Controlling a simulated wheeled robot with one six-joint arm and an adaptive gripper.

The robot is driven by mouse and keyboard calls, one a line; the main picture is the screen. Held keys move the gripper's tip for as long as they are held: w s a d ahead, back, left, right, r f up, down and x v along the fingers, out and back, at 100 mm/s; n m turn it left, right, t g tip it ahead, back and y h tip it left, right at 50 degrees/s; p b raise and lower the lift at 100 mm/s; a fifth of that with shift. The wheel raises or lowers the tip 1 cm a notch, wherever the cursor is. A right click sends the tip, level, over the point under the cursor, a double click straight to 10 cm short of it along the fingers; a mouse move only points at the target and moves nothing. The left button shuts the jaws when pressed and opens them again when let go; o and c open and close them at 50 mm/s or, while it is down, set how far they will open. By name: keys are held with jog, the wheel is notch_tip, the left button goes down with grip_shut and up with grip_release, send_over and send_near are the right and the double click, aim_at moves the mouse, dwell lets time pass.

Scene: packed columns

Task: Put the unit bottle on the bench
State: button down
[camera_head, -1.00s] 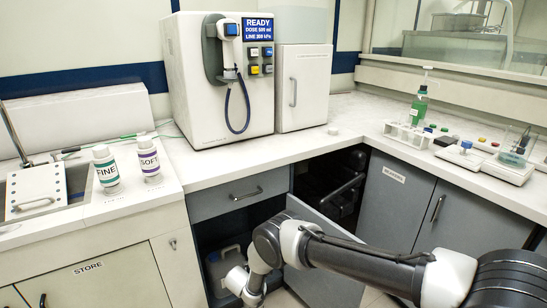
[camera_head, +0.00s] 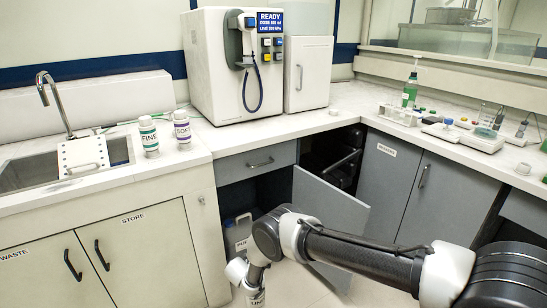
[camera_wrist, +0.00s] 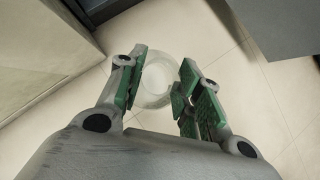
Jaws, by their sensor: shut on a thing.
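In the wrist view the bottle (camera_wrist: 157,82) is a pale, see-through round shape between the two green-padded fingers of my gripper (camera_wrist: 160,92), with floor tiles beneath. The bench (camera_head: 245,138) is the white worktop running from the sink to the right-hand corner.
FINE (camera_head: 148,136) and SOFT (camera_head: 182,128) bottles stand by the sink. The dosing machine (camera_head: 215,85) fills the back corner. An open grey door (camera_head: 330,205) juts out beside my arm. Bench front is clear below the machine; racks and instruments (camera_head: 470,138) crowd the right.

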jog(key=shift+d+r, duration=0.15)
jog(key=shift+d, duration=0.1)
jog(key=s+d+r+m+g+h, duration=0.1)
jog(key=d+r+m+g+h, duration=0.1)
jog(key=d+r+m, duration=0.4)
jog(key=s+d+r+m+g+h, duration=0.1)
jog(key=s+d+r+m+g, duration=0.2)
jog(key=d, duration=0.6)
jog(key=d+r+m+g+h, duration=0.2)
jog(key=d+r+m, duration=0.2)
jog(key=d+m, duration=0.25)
jog(key=s+d+r+m+g+y, duration=0.2)
jog(key=s+d+r+m+g, duration=0.15)
jog(key=r+m, duration=0.55)
jog(key=s+d+r+m+g+y, duration=0.25)
jog(key=s+d+r+m, duration=0.2)
jog(key=r, duration=0.75)
jog(key=w+d+r+m+y, duration=0.2)
jog(key=d+r, duration=0.6)
jog(key=r, duration=0.4)
jog(key=shift+w+d+r+m, duration=0.25)
jog(key=shift+w+m, duration=0.55)
jog(key=shift+w, duration=0.35)
jog(key=shift+y, duration=0.25)
